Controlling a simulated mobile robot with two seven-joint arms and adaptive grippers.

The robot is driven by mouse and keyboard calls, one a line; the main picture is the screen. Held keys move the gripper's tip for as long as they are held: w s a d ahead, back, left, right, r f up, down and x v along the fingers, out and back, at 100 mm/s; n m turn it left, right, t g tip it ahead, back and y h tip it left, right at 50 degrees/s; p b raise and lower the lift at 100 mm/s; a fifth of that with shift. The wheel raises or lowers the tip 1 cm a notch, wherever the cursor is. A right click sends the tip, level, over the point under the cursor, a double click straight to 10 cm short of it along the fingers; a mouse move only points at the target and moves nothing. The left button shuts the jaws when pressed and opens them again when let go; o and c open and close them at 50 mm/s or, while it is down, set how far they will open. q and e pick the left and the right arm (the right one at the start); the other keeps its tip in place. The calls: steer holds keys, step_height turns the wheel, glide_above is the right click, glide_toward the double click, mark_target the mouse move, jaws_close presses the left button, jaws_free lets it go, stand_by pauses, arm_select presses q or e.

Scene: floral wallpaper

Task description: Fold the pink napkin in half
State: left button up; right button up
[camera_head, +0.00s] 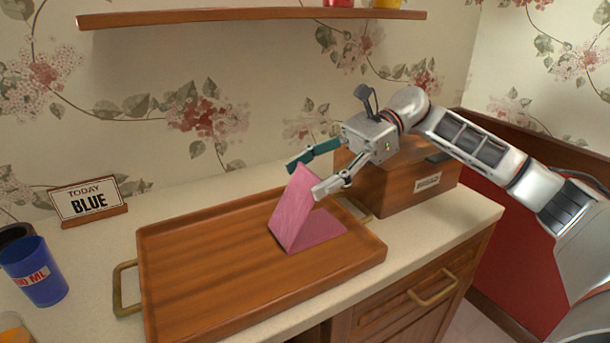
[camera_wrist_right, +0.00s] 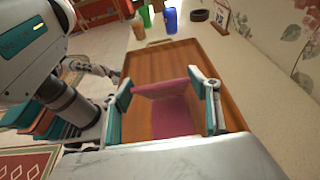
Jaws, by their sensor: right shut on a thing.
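The pink napkin (camera_head: 293,213) is on the right part of the brown wooden tray (camera_head: 200,262). One half lies flat on the tray. The other half stands up at a slant from a crease on the left, with its top edge at my right gripper (camera_head: 309,176). That gripper is shut on the raised edge, above the tray. In the right wrist view the napkin (camera_wrist_right: 171,112) shows between the two teal-backed fingers, its lifted part paler than the part below.
A wooden box (camera_head: 400,190) stands behind the tray at right, close to my right arm. A blue cup (camera_head: 38,275) and a sign reading "TODAY BLUE" (camera_head: 88,201) stand left. A shelf (camera_head: 250,15) hangs above. The tray's left part is clear.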

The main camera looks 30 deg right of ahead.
stand_by(0.3)
steer(key=o, duration=0.7)
steer(key=shift+o, duration=0.2)
steer(key=v, duration=1.2)
steer(key=shift+d, duration=0.1)
